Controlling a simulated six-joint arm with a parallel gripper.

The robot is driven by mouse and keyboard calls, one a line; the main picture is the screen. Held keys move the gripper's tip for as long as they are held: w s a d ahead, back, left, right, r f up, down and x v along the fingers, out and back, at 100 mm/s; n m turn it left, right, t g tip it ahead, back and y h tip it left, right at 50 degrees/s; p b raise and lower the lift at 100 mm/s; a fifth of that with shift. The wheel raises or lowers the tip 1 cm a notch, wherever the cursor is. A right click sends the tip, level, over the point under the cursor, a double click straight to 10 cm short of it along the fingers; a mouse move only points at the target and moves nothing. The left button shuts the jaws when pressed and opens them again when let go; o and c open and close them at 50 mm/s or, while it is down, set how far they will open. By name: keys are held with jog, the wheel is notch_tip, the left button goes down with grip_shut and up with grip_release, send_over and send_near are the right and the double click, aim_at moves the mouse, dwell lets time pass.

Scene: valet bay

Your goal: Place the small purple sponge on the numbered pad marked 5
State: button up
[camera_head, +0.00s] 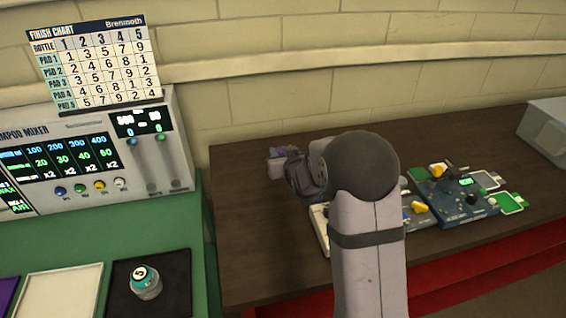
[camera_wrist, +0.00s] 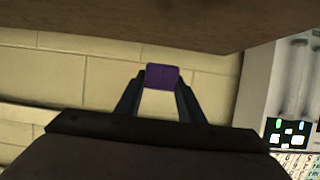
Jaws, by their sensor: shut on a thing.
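The small purple sponge (camera_wrist: 162,76) is held between the two fingertips of my gripper (camera_wrist: 161,84) in the wrist view. In the head view my gripper (camera_head: 278,160) is over the left part of the dark wooden table, with a bit of purple (camera_head: 277,152) at its tip. Much of the sponge is hidden there by the gripper. I cannot make out a pad marked 5. A small bottle (camera_head: 146,285) with a round number label on its top stands on a black mat (camera_head: 178,262) at the lower left.
A pale mat (camera_head: 62,290) lies left of the black one on the green counter (camera_head: 110,235). The shampoo mixer (camera_head: 155,150) stands behind them under a finish chart (camera_head: 95,60). Blue devices (camera_head: 455,200) and green-edged cards (camera_head: 510,203) lie on the dark table (camera_head: 245,230), right of my arm.

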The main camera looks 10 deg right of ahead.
jog(key=shift+r, duration=0.35)
